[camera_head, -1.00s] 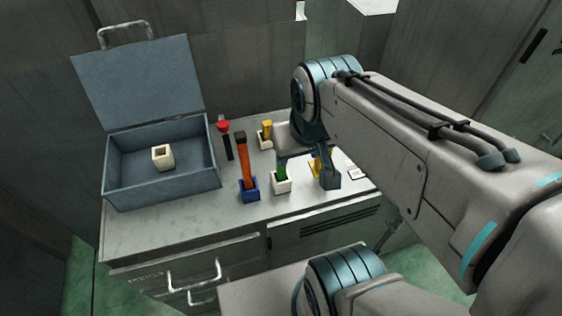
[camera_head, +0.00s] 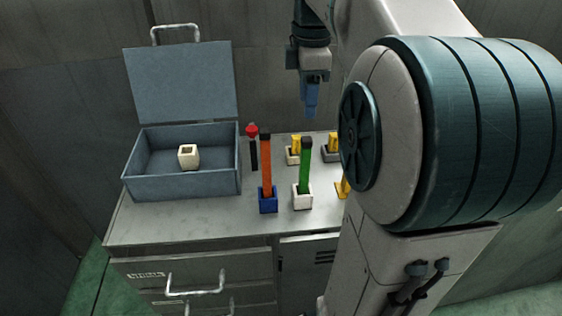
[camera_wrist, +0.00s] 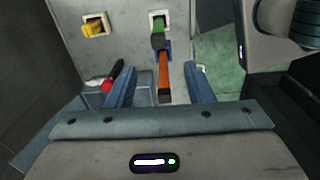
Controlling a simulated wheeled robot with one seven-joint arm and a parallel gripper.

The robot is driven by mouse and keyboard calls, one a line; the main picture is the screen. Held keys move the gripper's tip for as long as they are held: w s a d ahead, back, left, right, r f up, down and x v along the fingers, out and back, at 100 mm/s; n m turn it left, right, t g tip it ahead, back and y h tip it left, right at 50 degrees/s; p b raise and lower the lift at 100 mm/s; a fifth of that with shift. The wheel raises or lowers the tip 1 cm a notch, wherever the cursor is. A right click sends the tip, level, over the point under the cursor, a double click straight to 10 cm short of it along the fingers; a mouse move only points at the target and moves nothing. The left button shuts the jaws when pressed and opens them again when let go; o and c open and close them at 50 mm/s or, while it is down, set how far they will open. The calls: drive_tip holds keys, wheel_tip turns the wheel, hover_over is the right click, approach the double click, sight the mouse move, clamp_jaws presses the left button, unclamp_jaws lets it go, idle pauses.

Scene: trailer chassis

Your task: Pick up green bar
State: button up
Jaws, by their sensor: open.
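The green bar (camera_head: 305,165) stands upright with a dark top in a white block holder (camera_head: 302,196) on the cabinet top. In the wrist view the green bar (camera_wrist: 158,33) shows ahead of the fingers, with the orange bar (camera_wrist: 165,75) nearer and between them. My gripper (camera_head: 310,98) is above the cabinet, pointing down, behind and above the green bar in the head view. It is open and empty, its blue fingers apart in the wrist view (camera_wrist: 160,88). It appears clear of the green bar.
An orange bar (camera_head: 266,165) stands in a blue holder (camera_head: 268,200) just left of the green bar. A red-topped black tool (camera_head: 252,147) and yellow pieces (camera_head: 294,144) stand behind. An open grey box (camera_head: 150,186) holds a cream block (camera_head: 188,157). My arm hides the right side.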

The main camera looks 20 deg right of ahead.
sight(307, 146)
drive_tip(key=f, duration=1.3)
drive_tip(key=shift+d+f, duration=0.25)
drive_tip(key=shift+f, duration=0.15)
clamp_jaws()
